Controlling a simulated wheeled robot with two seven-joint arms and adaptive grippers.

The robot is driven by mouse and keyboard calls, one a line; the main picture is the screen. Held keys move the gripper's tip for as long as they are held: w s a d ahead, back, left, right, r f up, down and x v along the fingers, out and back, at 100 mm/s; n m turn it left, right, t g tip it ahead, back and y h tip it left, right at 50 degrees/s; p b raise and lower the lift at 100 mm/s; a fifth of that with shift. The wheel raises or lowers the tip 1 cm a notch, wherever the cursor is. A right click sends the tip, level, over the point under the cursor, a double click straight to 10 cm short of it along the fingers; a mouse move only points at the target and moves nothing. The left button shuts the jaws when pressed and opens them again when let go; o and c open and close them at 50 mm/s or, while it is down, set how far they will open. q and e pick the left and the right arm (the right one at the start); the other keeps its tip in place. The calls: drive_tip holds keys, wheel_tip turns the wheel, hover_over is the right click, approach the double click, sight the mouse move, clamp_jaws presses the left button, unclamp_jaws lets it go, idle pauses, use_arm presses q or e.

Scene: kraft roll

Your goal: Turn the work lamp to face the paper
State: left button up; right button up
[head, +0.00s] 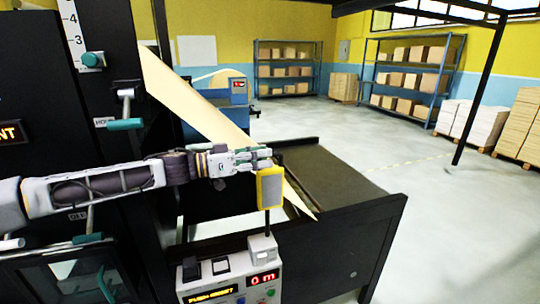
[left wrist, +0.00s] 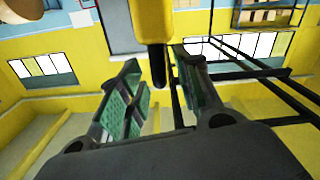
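The work lamp (head: 270,187) is a yellow block with a grey panel facing my head camera. It stands on a thin black stem above a white control box. The tan paper (head: 215,110) runs as a long sheet from the dark machine down to the right, behind the lamp. My left gripper (head: 264,160) is at the top of the lamp in the head view. In the left wrist view, my left gripper (left wrist: 162,95) has its fingers spread, with the yellow lamp (left wrist: 152,20) and its dark stem between and beyond them. I cannot tell whether a finger touches it. My right gripper is not in view.
The control box (head: 228,278) with displays and buttons stands below the lamp. A dark machine panel (head: 60,130) with levers fills the left side. A black-sided table (head: 335,180) lies to the right. The floor beyond is open, with shelves (head: 413,70) at the back.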

use_arm(q)
drive_tip(key=shift+x, duration=1.5)
clamp_jaws()
